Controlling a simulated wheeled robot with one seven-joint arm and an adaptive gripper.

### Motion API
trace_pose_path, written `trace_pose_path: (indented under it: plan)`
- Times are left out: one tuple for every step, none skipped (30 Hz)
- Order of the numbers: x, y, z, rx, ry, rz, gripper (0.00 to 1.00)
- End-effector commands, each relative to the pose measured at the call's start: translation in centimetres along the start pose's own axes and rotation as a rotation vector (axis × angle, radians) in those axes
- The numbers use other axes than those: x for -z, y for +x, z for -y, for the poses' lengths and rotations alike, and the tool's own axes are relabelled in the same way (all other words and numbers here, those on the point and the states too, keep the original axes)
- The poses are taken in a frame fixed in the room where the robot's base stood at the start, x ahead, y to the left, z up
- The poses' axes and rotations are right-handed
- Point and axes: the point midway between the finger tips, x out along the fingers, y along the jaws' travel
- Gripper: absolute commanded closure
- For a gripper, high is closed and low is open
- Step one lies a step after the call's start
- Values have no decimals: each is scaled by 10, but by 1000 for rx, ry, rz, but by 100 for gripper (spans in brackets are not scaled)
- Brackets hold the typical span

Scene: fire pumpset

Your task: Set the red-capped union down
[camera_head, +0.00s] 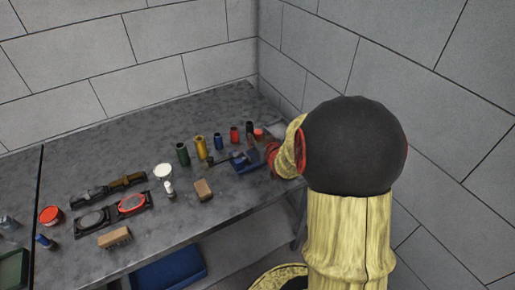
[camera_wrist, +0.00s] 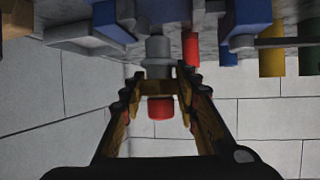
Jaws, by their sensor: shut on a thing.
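In the wrist view, the red-capped union has a stepped grey body (camera_wrist: 158,50) and a red cap (camera_wrist: 161,108). My gripper (camera_wrist: 160,82) is shut on it, with one finger on each side. The picture is turned over, so the grey bench top (camera_wrist: 190,12) shows along the top edge, and the union's grey end points toward it. I cannot tell whether that end touches the bench. In the head view, my arm reaches the bench's far right corner and mostly hides my gripper and the union.
In the head view, green (camera_head: 182,154), yellow (camera_head: 201,148) and red (camera_head: 234,134) cylinders stand near a blue vise-like tool (camera_head: 246,163). A tan block (camera_head: 203,190) lies nearer the front. Grey block walls (camera_head: 380,60) close off the corner. Bare bench (camera_head: 190,225) shows at the front.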

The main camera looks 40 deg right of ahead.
Motion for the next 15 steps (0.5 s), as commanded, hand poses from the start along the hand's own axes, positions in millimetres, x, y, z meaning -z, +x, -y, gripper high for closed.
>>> trace_pose_path:
  plan:
    - [-3,6,1,1,-1,-3,100]
    - [-5,9,1,1,-1,-3,100]
    - [-10,11,1,1,-1,-1,100]
    - [-15,13,1,1,-1,-1,100]
    - [-19,15,1,1,-1,-1,100]
    - [-24,17,1,0,-1,-1,100]
    - [-27,18,1,0,-1,-1,100]
    - [-29,19,1,0,-1,-1,100]
    - [-30,20,1,0,-1,-2,100]
    - [-31,21,0,0,-1,-2,100]
    - [-31,21,0,0,-1,-2,100]
    - [-30,20,0,0,-1,-3,100]
    - [-30,20,0,0,-1,-3,100]
    - [-29,20,0,0,-1,-3,100]
    - [-29,20,0,0,-1,-3,100]
